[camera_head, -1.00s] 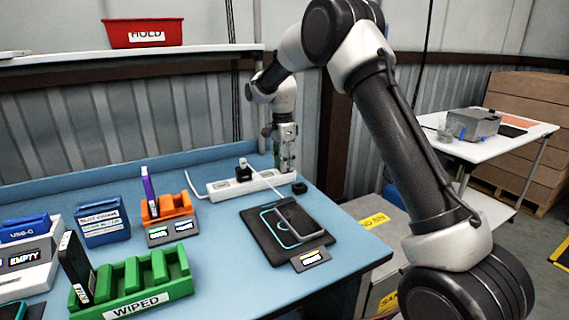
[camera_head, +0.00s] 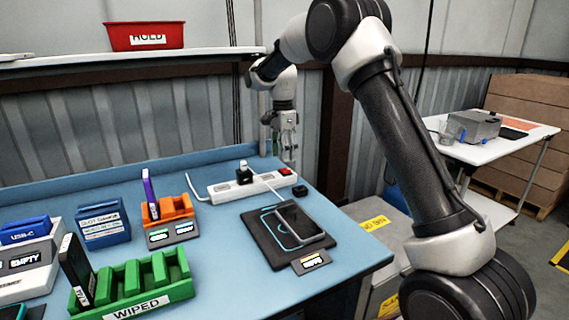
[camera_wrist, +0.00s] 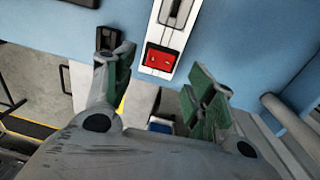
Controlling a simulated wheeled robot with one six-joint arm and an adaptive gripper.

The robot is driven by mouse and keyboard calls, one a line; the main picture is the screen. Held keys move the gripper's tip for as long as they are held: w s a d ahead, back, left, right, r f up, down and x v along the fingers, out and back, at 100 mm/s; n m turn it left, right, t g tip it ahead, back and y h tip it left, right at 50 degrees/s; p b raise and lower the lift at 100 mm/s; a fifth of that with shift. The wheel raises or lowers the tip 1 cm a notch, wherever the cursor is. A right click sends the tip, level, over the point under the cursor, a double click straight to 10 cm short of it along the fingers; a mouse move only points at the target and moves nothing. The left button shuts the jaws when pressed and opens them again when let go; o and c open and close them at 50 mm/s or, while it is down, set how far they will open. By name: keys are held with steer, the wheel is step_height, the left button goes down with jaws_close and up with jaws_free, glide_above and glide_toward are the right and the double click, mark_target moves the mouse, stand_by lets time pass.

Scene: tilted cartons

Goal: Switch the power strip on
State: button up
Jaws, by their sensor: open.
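The white power strip (camera_head: 222,190) lies along the back right of the blue bench, with a black plug (camera_head: 244,174) in it. Its bright red rocker switch (camera_head: 286,172) is at the right end. In the wrist view the red switch (camera_wrist: 160,60) shows between my finger pads, at the end of the white strip (camera_wrist: 166,32). I cannot tell which way the rocker is tipped. My gripper (camera_head: 289,157) is open and empty, pointing down just above and behind the switch, apparently clear of it. Its green-padded fingers (camera_wrist: 160,78) are spread in the wrist view.
A phone (camera_head: 300,222) lies on a black pad in front of the strip, and a small black block (camera_head: 300,190) sits near the switch. Orange (camera_head: 168,209) and green (camera_head: 150,275) racks stand left. A shelf with a red bin (camera_head: 145,35) is above.

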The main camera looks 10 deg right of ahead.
step_height(320, 180, up, 7)
steer(key=shift+w+r, duration=0.2)
steer(key=shift+w, duration=0.05)
steer(key=n, duration=0.6)
glide_above(286, 170)
step_height(286, 170, down, 4)
steer(key=shift+s+f, duration=0.15)
steer(key=s+d+r+n+t, duration=0.1)
steer(key=s+d, duration=0.4)
steer(key=s, duration=0.8)
steer(key=s+d+r+n+t, duration=0.2)
steer(key=s+d+r+n, duration=0.2)
steer(key=s, duration=1)
steer(key=s+d+r+n+t, duration=0.2)
steer(key=s+d+n, duration=0.2)
steer(key=s, duration=1)
steer(key=shift+d+r, duration=0.2)
steer(key=shift+d, duration=1.4)
